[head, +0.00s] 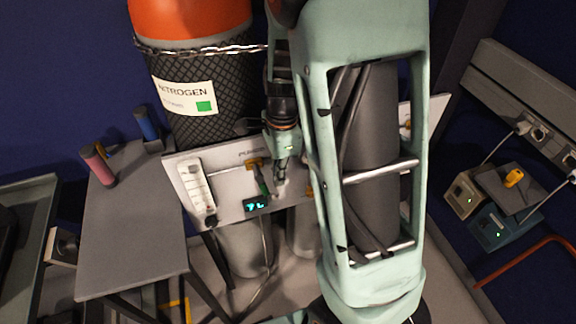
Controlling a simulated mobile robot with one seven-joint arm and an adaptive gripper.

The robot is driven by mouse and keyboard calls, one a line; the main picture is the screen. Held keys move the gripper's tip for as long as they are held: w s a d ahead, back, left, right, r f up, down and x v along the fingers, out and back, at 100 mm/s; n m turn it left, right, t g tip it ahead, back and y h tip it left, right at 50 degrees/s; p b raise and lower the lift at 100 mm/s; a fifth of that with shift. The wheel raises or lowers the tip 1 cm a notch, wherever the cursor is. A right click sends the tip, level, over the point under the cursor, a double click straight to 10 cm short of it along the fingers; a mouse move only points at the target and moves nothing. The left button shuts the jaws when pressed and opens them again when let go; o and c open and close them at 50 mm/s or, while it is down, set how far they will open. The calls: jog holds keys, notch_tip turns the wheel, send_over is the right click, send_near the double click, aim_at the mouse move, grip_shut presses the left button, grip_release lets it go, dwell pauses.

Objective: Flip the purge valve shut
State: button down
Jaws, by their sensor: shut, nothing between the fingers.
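The grey panel (229,182) stands in front of the nitrogen cylinder, with a label that seems to read PURGE near its top edge. Just below the label is a small yellow fitting (253,163), which looks like the purge valve. A thin green piece (263,187) hangs below it, pointing down and slightly right; I cannot tell for sure that it is the lever. My gripper (280,178) is shut and empty, pointing down just right of the green piece. Whether it touches the valve is unclear. My arm hides the panel's middle and right.
A nitrogen cylinder (190,120) with a chain stands behind the panel. A flow meter (196,188) and a lit display (257,204) are on the panel. A grey table (130,235) with pink and blue cylinders is at left. Boxes (490,228) stand at right.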

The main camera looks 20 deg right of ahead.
aim_at(261, 181)
jog(key=shift+a+f, duration=0.15)
jog(key=shift+a, duration=0.55)
jog(key=shift+a+f+y+b, duration=0.15)
jog(key=shift+a+y+b, duration=0.15)
jog(key=shift+a+y, duration=0.4)
jog(key=shift+f, duration=0.15)
